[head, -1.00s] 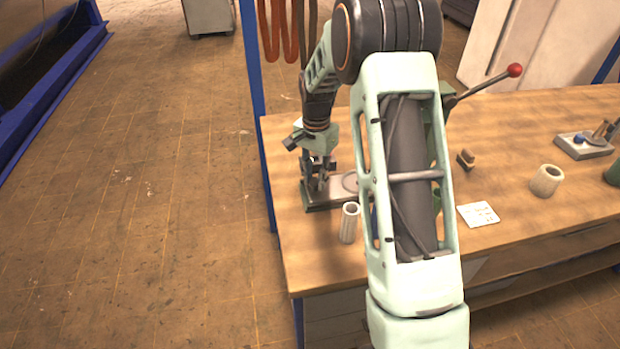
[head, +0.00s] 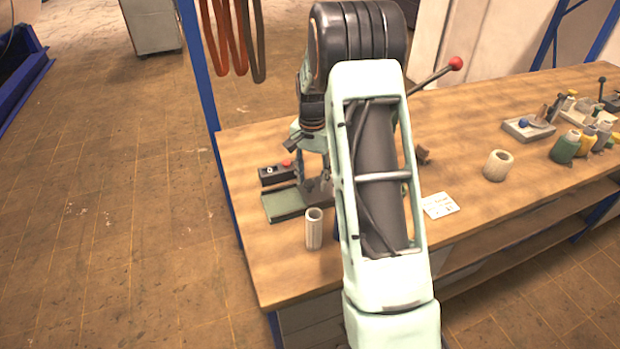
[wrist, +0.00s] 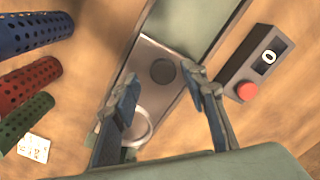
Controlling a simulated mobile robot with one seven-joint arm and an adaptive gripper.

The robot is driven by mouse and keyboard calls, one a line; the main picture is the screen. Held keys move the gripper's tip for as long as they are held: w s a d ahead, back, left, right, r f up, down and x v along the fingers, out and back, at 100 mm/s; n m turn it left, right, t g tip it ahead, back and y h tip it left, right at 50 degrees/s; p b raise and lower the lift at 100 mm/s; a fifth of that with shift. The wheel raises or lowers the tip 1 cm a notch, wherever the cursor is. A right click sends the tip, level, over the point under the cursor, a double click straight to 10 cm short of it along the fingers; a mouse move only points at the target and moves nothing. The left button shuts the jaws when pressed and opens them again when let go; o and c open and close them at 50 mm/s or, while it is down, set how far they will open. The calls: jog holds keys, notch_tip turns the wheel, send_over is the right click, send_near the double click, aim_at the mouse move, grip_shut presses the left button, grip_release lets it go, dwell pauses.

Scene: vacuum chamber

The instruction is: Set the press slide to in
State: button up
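In the wrist view the press slide is a grey metal plate (wrist: 160,55) with a dark round spot and a pale ring, lying along a green base (wrist: 205,15). My gripper (wrist: 165,95) is over the plate with its two fingers apart, and nothing shows clasped between them. The left finger covers part of the plate and ring. In the head view the green base (head: 283,205) shows bare at its left end. My gripper (head: 318,188) is low over it, and my arm hides most of the press. The press lever's red knob (head: 456,63) sticks up behind my arm.
A dark counter box (head: 277,175) with a red button stands behind the base, close to the right finger in the wrist view. A pale tube (head: 314,230) stands in front. Perforated blue, red and green tubes (wrist: 30,80) lie left. A white card (head: 440,205) lies right.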

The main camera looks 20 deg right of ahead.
jog(key=shift+a, duration=0.15)
jog(key=shift+r, duration=0.1)
notch_tip(320, 180, up, 12)
dwell(0.4)
dwell(0.3)
